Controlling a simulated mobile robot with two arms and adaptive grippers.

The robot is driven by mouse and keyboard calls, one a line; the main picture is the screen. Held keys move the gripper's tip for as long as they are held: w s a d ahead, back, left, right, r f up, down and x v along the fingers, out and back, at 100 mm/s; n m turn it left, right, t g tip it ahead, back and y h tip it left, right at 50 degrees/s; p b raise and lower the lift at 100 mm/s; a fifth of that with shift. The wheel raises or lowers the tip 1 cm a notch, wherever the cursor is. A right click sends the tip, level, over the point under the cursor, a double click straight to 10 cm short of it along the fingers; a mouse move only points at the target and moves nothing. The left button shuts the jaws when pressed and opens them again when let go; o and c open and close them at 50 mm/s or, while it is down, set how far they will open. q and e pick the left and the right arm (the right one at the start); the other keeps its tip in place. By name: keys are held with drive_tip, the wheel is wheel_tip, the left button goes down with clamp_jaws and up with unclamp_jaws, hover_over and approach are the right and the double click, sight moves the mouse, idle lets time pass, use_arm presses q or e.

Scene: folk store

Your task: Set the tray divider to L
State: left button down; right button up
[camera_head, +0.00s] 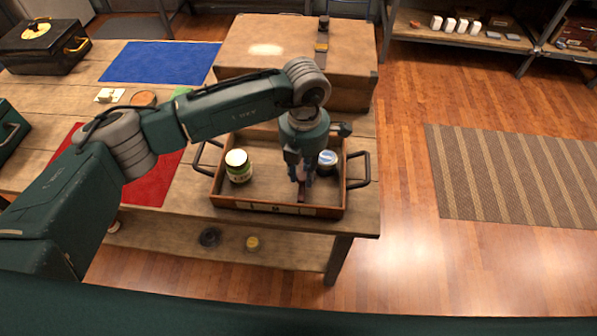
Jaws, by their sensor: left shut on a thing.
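The wooden tray (285,210) with dark side handles sits on the table near its right end. My left gripper (301,184) points down into the tray, right of its middle, and is shut on a thin dark piece (301,194) that seems to be the tray divider. The gripper hides most of that piece. A jar (238,166) with a pale lid and green label stands in the left part of the tray. A second jar (327,160) with a white and blue lid stands behind and right of the gripper. The right gripper is not in view.
A large wooden chest (345,55) stands behind the tray. A blue mat (160,62), a red mat (150,186) and a black case (42,45) lie to the left on the table (190,222). Open floor with a striped rug (510,175) is at the right.

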use_arm(q)
drive_tip(key=c, duration=1.5)
unclamp_jaws()
drive_tip(key=shift+d, duration=0.25)
drive_tip(key=shift+o, duration=0.2)
drive_tip(key=shift+r, duration=0.1)
wheel_tip(320, 180, up, 12)
